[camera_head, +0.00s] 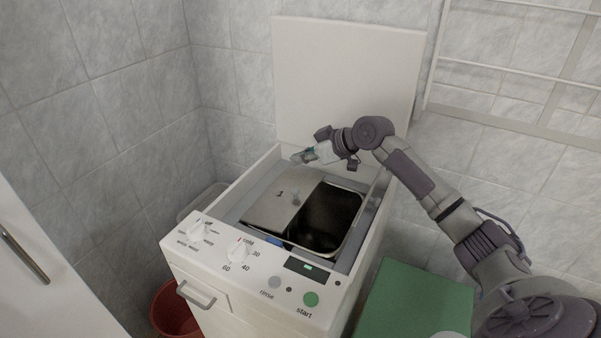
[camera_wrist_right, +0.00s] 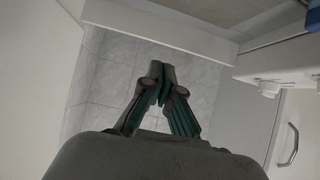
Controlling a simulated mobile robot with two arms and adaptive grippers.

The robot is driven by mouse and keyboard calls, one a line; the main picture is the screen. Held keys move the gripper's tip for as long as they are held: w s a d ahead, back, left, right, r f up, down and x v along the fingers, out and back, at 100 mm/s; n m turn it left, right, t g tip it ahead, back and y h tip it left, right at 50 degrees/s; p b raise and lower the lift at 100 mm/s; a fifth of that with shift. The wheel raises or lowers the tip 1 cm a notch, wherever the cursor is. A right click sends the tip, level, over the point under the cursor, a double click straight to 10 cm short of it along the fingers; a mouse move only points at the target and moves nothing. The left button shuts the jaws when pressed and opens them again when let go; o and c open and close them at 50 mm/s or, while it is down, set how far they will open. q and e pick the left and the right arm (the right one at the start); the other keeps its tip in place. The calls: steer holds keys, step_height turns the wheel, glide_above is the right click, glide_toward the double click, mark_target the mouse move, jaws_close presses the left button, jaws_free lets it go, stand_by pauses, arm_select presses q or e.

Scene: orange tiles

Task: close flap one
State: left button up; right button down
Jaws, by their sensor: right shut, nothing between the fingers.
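Flap one (camera_head: 275,203), a grey metal panel marked "1", lies across the left half of the drum opening in the top-loading washing machine (camera_head: 218,268). It looks roughly level; I cannot tell whether it is fully latched. The right half of the opening shows the dark drum interior (camera_head: 330,215). My right gripper (camera_head: 298,158) is shut and empty, above the rear-left part of the opening and apart from flap one. Its closed fingertips also show in the right wrist view (camera_wrist_right: 162,75). My left gripper is not in view.
The machine's white lid (camera_head: 345,75) stands upright behind the opening. The front panel carries knobs (camera_head: 239,249) and a green start button (camera_head: 310,299). A red bucket (camera_head: 175,312) is at lower left, a green surface (camera_head: 415,305) at right, and a wall rack (camera_head: 520,75) at upper right.

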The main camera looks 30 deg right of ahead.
step_height(320, 180, up, 3)
steer(key=p, duration=0.2)
steer(key=g+h+p, duration=0.2)
steer(key=g+p, duration=0.1)
steer(key=p, duration=0.1)
glide_above(298, 195)
step_height(298, 195, down, 7)
steer(key=shift+r, duration=0.1)
step_height(298, 195, down, 4)
steer(key=shift+r+p, duration=0.2)
steer(key=shift+p, duration=0.25)
steer(key=shift+f, duration=0.55)
